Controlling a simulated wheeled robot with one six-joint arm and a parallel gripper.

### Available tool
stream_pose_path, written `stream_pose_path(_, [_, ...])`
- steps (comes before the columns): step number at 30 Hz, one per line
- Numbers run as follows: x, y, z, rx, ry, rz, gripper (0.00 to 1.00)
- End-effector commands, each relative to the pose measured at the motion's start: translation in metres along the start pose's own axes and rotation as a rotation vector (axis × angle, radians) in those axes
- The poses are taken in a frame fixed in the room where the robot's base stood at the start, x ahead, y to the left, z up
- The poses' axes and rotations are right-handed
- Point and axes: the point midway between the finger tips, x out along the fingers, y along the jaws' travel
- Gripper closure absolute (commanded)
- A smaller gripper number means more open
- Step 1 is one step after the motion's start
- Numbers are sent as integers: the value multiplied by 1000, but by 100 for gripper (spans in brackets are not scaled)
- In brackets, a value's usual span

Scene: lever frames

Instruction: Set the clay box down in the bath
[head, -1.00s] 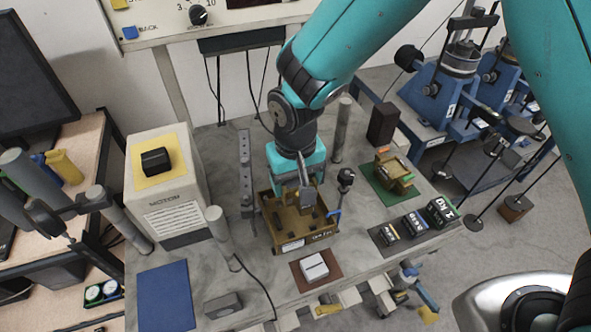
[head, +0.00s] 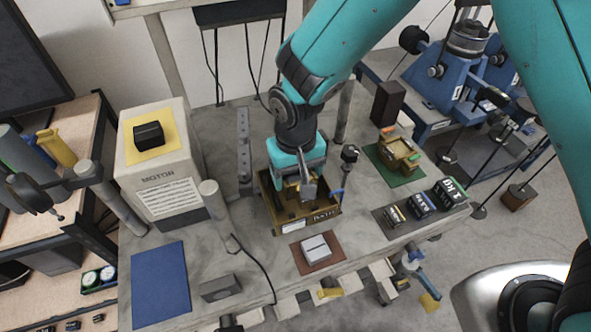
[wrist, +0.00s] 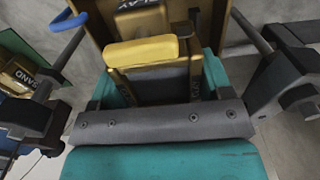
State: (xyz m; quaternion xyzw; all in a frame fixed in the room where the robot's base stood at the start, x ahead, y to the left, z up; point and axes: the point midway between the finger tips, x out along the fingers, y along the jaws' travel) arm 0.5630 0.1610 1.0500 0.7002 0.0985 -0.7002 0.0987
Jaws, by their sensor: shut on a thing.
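The clay box (wrist: 150,82) is a brass-brown block with a yellow bar on top and a black label, partly legible, in the wrist view. My gripper (head: 299,190) is shut on it and points down over the bath. In the head view only a little of the box shows under my gripper. The bath (head: 270,214) is an open brown box with a pale label on its front wall, on the grey bench. The clay box appears within the bath's outline; whether it touches the floor is hidden.
A grey post (head: 215,212) and motor box (head: 160,175) stand left of the bath. A small post with a black top (head: 349,155) is close on the right. A sand box (head: 399,154) sits on a green mat; labelled weights (head: 422,205) and a pale block (head: 316,248) lie nearer.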

Motion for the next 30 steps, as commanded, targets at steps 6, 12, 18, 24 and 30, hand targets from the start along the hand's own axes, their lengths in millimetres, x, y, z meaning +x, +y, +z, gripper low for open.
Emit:
stream_pose_path(6, [14, 0, -1, 0, 2, -1, 62])
stream_pose_path(12, [25, 0, -1, 0, 2, -1, 62])
stream_pose_path(18, [37, 0, -1, 0, 2, -1, 62])
stream_pose_path(24, [43, 0, -1, 0, 2, -1, 62])
stream_pose_path(30, [44, 0, -1, 0, 3, -1, 62])
